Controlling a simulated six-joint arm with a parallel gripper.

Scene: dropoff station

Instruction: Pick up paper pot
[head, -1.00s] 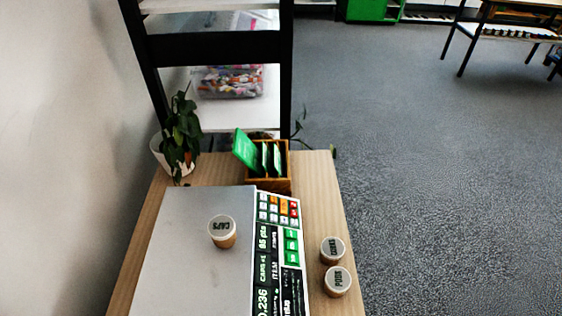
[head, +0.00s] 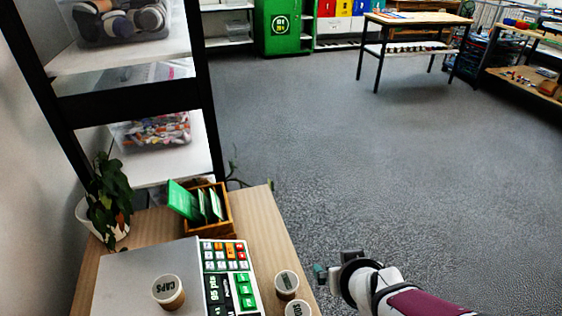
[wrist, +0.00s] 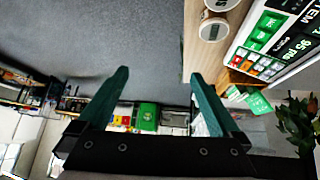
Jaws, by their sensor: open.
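Three round paper pots with pale labelled lids are in the head view. One pot (head: 169,293), marked CAPS, stands on the flat grey plate of the scale. A second pot (head: 287,285) stands on the wood right of the keypad. A third pot (head: 298,309) is beside it, cut by the bottom edge. My gripper (head: 327,270) is off the table's right edge, apart from the pots. In the wrist view my gripper (wrist: 158,95) is open and empty, and two pots (wrist: 213,29) (wrist: 221,5) show at the top right.
The scale's keypad (head: 226,254) is left of the two right-hand pots. A wooden box (head: 222,220) with green packets and a potted plant (head: 110,208) stand at the table's back. A black-framed shelf (head: 130,98) rises behind. Open carpet (head: 390,170) lies to the right.

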